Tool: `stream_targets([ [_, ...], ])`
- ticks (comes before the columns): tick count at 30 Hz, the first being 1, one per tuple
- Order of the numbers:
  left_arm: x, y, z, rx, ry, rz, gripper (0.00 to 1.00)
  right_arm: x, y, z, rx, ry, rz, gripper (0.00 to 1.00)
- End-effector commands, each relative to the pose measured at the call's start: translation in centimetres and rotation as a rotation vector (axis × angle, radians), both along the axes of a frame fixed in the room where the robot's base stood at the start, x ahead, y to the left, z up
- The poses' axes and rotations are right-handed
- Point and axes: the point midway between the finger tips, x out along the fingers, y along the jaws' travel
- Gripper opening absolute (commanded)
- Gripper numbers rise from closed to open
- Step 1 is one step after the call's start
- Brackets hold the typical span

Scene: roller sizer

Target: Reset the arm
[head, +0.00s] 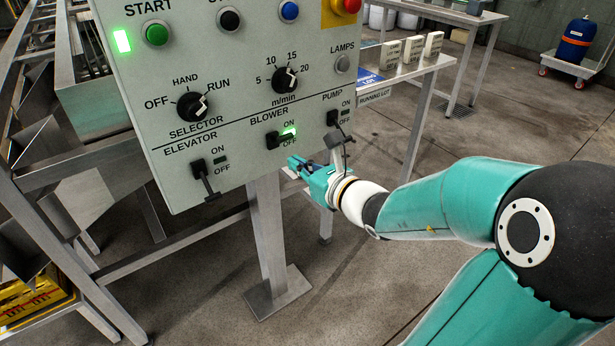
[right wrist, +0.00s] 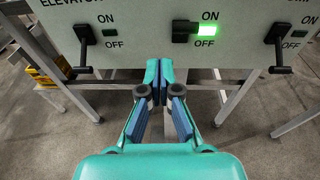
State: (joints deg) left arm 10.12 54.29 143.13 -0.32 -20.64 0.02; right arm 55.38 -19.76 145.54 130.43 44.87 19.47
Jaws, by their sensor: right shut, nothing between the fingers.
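My right gripper (head: 297,165) is just below and in front of the grey control panel (head: 225,95), near the blower switch (head: 275,140). In the right wrist view its two blue-faced fingers (right wrist: 158,72) meet, shut and empty, below the panel's lower edge. The blower switch also shows there (right wrist: 185,30), with a green lamp lit beside it. The elevator lever (head: 205,180) and pump lever (head: 338,130) point down, with dark lamps. The selector knob (head: 193,106) and speed knob (head: 286,79) sit above. My left gripper is not in view.
A metal post (head: 266,230) holds the panel above the floor. A steel frame (head: 110,305) stands at the left with a yellow crate (head: 30,300). A table (head: 420,68) with white blocks stands behind. Floor below the gripper is clear.

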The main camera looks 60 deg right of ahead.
Motion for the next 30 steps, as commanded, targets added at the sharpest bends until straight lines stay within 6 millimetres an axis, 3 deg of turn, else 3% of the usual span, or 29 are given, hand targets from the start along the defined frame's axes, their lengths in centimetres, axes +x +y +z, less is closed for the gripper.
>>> stream_targets([
  [24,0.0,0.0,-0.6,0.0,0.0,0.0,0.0,0.4,1.5,0.6,0.001,-0.005,0.033,0.0],
  [26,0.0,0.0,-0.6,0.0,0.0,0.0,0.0,1.2,2.2,0.0,0.02,-0.001,0.064,0.0],
  [30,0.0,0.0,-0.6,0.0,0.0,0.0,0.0,4.5,5.5,-3.9,0.118,0.044,0.185,0.0],
])
